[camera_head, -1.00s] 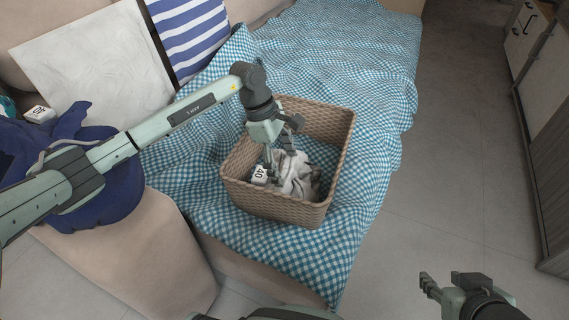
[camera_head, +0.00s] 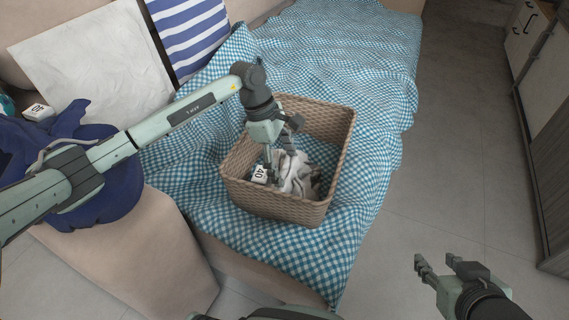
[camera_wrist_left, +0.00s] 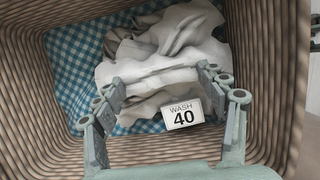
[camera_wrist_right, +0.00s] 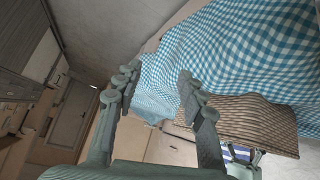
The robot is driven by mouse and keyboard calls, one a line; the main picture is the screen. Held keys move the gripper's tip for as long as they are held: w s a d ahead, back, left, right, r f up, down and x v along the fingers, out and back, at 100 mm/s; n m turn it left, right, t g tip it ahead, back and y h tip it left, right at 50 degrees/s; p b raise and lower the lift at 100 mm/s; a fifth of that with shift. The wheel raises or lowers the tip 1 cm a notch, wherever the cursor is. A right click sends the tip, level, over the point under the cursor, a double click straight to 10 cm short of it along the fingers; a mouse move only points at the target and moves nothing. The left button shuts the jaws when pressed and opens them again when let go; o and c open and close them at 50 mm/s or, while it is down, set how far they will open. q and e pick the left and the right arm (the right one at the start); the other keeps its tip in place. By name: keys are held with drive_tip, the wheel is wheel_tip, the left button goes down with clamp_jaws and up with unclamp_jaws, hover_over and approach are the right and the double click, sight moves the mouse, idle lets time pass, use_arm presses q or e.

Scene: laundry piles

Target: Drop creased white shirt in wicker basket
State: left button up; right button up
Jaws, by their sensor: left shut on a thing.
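The wicker basket (camera_head: 272,205) stands on the checked sofa cover. The creased white shirt (camera_head: 298,172) lies bunched inside it, with grey-dark folds; it also fills the middle of the left wrist view (camera_wrist_left: 175,75). My left gripper (camera_head: 279,162) reaches down into the basket. Its fingers (camera_wrist_left: 160,84) are spread apart, shut on the shirt's white cloth between them. A white "WASH 40" tag (camera_wrist_left: 183,113) shows beside the right finger. My right gripper (camera_head: 437,262) is open and empty over the floor, well away from the basket; its fingers (camera_wrist_right: 158,76) show apart in the right wrist view.
A blue bundle (camera_head: 100,200) lies on the sofa arm under my left arm, near another white tag (camera_head: 40,112). A white cushion (camera_head: 90,65) and a striped cushion (camera_head: 190,35) lean behind. Cabinets (camera_head: 545,110) stand at right. The floor between is clear.

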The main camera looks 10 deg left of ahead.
drive_tip(key=shift+a, duration=0.15)
drive_tip(key=shift+w+a+r, duration=0.1)
drive_tip(key=shift+w+a, duration=0.1)
drive_tip(key=shift+a, duration=0.05)
use_arm(q)
drive_tip(key=shift+f, duration=0.15)
drive_tip(key=o, duration=1.8)
use_arm(e)
drive_tip(key=shift+w+a+r+t, duration=0.3)
drive_tip(key=shift+w+r+t, duration=0.2)
drive_tip(key=shift+s, duration=0.1)
use_arm(q)
drive_tip(key=shift+r+p, duration=0.6)
drive_tip(key=shift+r, duration=0.1)
drive_tip(key=v, duration=1.1)
drive_tip(key=shift+a+r, duration=0.15)
drive_tip(key=shift+r, duration=0.2)
use_arm(e)
drive_tip(key=s+d+f+g+h, duration=0.1)
drive_tip(key=s+d+f+g, duration=0.2)
drive_tip(key=s+d, duration=0.1)
drive_tip(key=shift+s+d+f, duration=0.2)
drive_tip(key=shift+s+d, duration=0.1)
drive_tip(key=shift+s, duration=0.15)
